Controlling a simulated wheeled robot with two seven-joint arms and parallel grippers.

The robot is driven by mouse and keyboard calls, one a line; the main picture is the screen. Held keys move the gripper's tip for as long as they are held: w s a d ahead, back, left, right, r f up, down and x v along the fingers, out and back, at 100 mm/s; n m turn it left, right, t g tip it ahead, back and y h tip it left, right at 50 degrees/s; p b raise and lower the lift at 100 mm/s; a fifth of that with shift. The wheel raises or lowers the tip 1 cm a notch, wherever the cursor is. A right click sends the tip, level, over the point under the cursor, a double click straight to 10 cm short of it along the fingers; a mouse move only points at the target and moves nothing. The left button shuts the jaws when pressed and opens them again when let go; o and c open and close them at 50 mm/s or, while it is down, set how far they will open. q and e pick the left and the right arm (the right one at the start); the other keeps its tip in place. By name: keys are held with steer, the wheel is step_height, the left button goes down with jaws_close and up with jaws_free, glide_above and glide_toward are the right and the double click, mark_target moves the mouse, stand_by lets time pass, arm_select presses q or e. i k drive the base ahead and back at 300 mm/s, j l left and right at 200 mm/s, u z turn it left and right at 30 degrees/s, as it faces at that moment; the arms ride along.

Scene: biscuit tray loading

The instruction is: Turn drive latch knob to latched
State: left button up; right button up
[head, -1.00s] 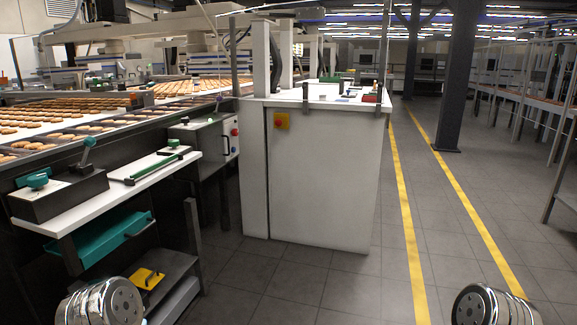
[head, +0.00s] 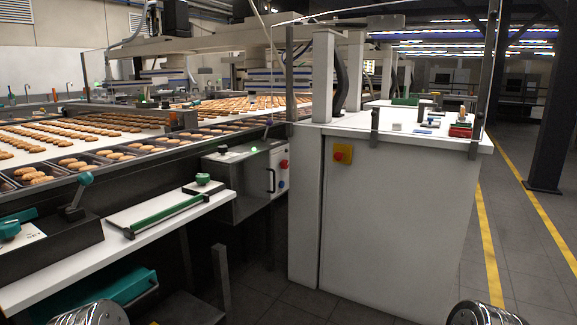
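Several knobs are in the head view, and no label tells which is the drive latch knob. A green knob (head: 203,179) sits on a dark base at the far end of the white shelf. A teal knob (head: 9,229) sits on a white-topped box at the left edge. A red knob on a yellow plate (head: 342,154) is on the white cabinet's front. Their set positions are too small to read. Only rounded metal parts of my arms show at the bottom left and bottom right. Neither gripper is in view.
The white shelf (head: 35,274) also carries a teal-tipped lever (head: 77,197) and a green bar (head: 168,215). A grey box (head: 236,177) with red button and handle stands beyond. The white cabinet (head: 395,230) blocks the middle. Floor with yellow lines is free at right.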

mark_target(284, 163)
steer(key=i+l, duration=0.35)
steer(key=i, duration=0.2)
steer(key=i+l+u, duration=0.1)
steer(key=i+l, duration=0.25)
steer(key=i, duration=0.25)
steer(key=i+l, duration=0.4)
steer(key=i, duration=0.15)
